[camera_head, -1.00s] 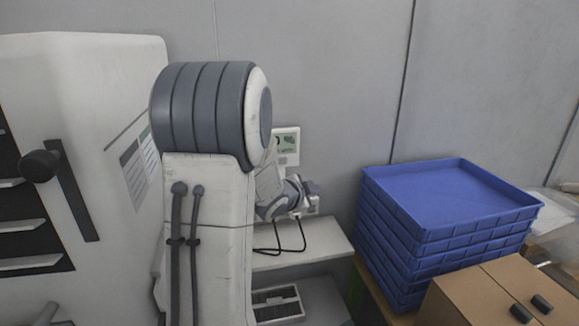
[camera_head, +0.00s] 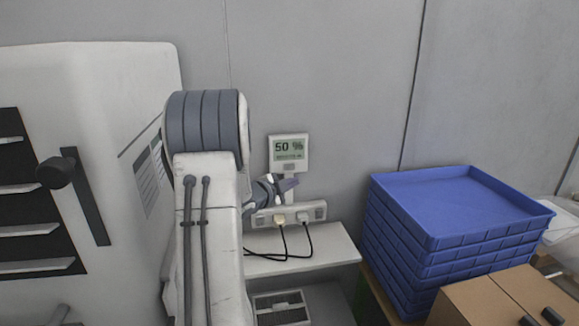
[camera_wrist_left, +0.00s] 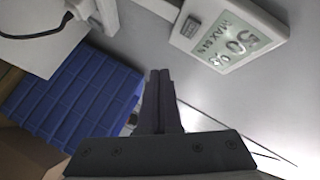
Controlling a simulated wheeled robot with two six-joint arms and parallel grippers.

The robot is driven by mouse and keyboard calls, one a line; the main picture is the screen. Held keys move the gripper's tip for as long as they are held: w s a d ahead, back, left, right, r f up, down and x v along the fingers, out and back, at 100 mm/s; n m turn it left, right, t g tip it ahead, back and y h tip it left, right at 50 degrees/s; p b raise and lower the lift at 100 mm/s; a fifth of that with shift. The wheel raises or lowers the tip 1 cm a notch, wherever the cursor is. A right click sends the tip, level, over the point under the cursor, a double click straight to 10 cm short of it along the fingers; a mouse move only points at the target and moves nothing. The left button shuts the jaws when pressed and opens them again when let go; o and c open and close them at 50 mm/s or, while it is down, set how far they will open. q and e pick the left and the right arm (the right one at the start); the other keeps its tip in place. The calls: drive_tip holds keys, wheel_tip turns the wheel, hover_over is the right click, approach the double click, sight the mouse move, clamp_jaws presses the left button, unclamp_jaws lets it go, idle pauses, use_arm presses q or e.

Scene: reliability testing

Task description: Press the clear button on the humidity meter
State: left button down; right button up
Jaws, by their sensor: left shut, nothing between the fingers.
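The humidity meter (camera_head: 301,141) is a small white box on the grey wall, with a screen reading "50 %". A small grey button (camera_head: 288,167) sits below its screen. My left gripper (camera_head: 291,184) is just below the meter, in front of the wall, and its fingers are shut and empty. In the left wrist view the shut fingers (camera_wrist_left: 160,78) point up the picture, and the meter (camera_wrist_left: 246,12) is at the upper right, apart from them. Whether the fingertips touch the wall cannot be told. My right gripper is not in view.
A white power strip (camera_head: 317,211) with two plugs and black cables is below the gripper, above a white shelf (camera_head: 335,252). Stacked blue trays (camera_head: 450,205) and a cardboard box (camera_head: 480,300) stand at the right. A white cabinet (camera_head: 100,75) is at the left.

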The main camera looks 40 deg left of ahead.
sight(294, 169)
use_arm(q)
drive_tip(key=shift+w+a+p, duration=0.75)
drive_tip(key=shift+w+a, duration=1.15)
drive_tip(key=shift+a, duration=0.3)
drive_tip(key=shift+w+a, duration=0.1)
idle(0.4)
drive_tip(key=shift+w+a, duration=0.2)
drive_tip(key=shift+w+a, duration=0.2)
drive_tip(key=shift+a, duration=0.1)
idle(0.6)
idle(0.4)
drive_tip(key=shift+s+d+b, duration=0.35)
drive_tip(key=shift+s+d, duration=0.15)
drive_tip(key=shift+d, duration=0.1)
drive_tip(key=shift+s+d, duration=0.1)
